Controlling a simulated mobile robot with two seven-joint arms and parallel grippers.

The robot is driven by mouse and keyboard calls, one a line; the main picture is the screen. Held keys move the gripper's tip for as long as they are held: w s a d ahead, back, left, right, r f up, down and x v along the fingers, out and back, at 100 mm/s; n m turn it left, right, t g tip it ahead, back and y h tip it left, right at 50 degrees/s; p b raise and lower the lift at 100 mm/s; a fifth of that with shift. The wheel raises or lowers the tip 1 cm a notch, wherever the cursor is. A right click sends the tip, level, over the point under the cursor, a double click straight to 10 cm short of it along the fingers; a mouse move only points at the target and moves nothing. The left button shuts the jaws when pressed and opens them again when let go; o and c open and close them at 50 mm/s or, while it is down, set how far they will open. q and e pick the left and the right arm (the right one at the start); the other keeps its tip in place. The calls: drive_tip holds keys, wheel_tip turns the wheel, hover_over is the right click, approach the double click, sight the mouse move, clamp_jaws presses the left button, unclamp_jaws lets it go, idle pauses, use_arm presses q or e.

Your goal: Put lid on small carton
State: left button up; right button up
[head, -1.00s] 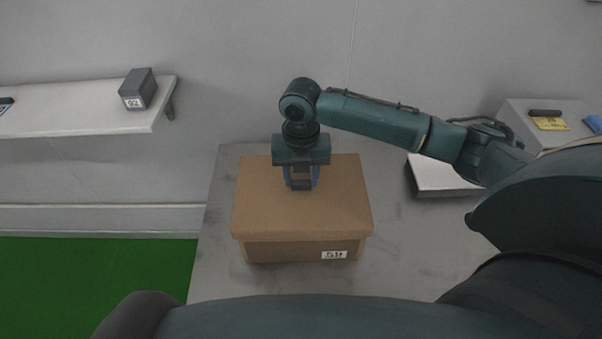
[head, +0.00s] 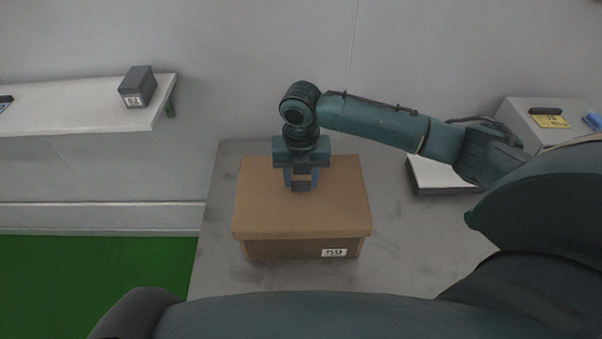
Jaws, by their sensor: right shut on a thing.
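The brown carton (head: 290,248) stands on the grey table, with a white label (head: 334,252) on its front. The flat brown lid (head: 300,215) sits over the top of the carton, and its rim overhangs the front wall. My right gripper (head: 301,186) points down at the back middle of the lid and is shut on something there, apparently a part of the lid. The fingertips partly hide what they hold. Whether the lid is fully seated all round cannot be told. My left gripper is not in view.
The grey table (head: 215,265) has free room left and right of the carton. A white flat object (head: 440,177) and a grey box (head: 545,112) stand at the right. A wall shelf (head: 80,110) at the left bears a small dark box (head: 137,88).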

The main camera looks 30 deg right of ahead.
drive_tip(key=shift+f, duration=0.65)
idle(0.7)
drive_tip(key=o, duration=1.8)
drive_tip(key=shift+r, duration=3.55)
clamp_jaws()
